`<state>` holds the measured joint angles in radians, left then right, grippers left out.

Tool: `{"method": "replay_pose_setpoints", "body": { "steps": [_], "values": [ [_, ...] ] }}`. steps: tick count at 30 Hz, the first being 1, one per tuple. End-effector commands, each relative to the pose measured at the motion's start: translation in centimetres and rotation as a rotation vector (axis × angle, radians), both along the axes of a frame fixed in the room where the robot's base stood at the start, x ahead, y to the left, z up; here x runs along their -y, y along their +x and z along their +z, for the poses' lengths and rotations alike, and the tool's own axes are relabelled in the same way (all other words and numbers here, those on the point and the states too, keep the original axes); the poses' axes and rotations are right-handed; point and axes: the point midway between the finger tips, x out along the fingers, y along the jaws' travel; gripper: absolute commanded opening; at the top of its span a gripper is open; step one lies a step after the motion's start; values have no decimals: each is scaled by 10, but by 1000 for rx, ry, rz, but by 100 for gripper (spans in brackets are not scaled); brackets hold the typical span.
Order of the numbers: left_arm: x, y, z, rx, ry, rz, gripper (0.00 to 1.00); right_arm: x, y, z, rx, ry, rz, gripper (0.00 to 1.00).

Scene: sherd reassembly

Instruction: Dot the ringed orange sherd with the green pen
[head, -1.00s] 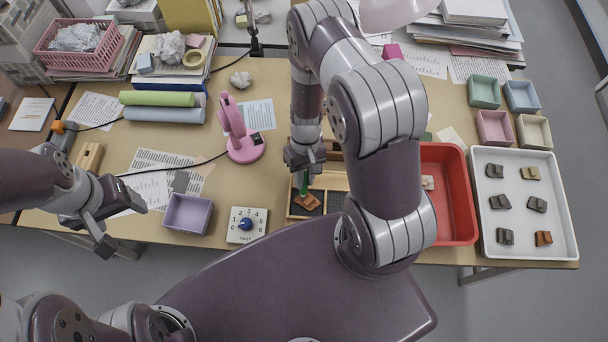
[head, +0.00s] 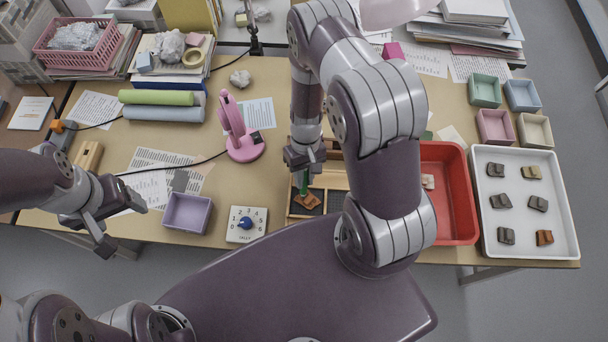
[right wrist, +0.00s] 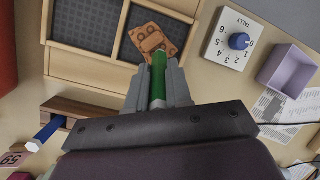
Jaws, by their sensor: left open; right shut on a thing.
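The orange sherd (head: 307,201) lies in a compartment of the wooden tray (head: 337,181), on its dark mat. My right gripper (head: 303,165) is shut on the green pen (head: 303,184), which points down at the sherd. In the right wrist view the pen (right wrist: 158,75) overlaps the sherd's near edge; I cannot tell whether its tip touches. My left gripper (head: 122,229) is open and empty, left of the lilac box.
A tally dial (head: 246,224) and a lilac box (head: 187,212) stand left of the wooden tray. A red bin (head: 461,198) and a white tray (head: 568,215) with several sherds lie to the right. A pink lamp (head: 240,135) stands behind. A blue pen (right wrist: 42,136) rests in a wooden holder.

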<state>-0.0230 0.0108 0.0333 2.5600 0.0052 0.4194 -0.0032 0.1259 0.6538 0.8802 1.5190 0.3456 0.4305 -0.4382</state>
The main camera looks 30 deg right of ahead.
Motion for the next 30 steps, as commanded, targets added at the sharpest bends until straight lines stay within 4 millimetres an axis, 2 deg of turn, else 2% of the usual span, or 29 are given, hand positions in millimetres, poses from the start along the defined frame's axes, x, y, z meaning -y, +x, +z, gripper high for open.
{"method": "replay_pose_setpoints", "body": {
  "steps": [14, 30],
  "values": [
    [0, 0, 2, 0, 0, 0, 75, 0, -1, 1, -1, 0, 0, 0],
    [0, 0, 50, 0, 0, 0, 75, 0, 0, 60, 0, 0, 0, 0]
  ]
}}
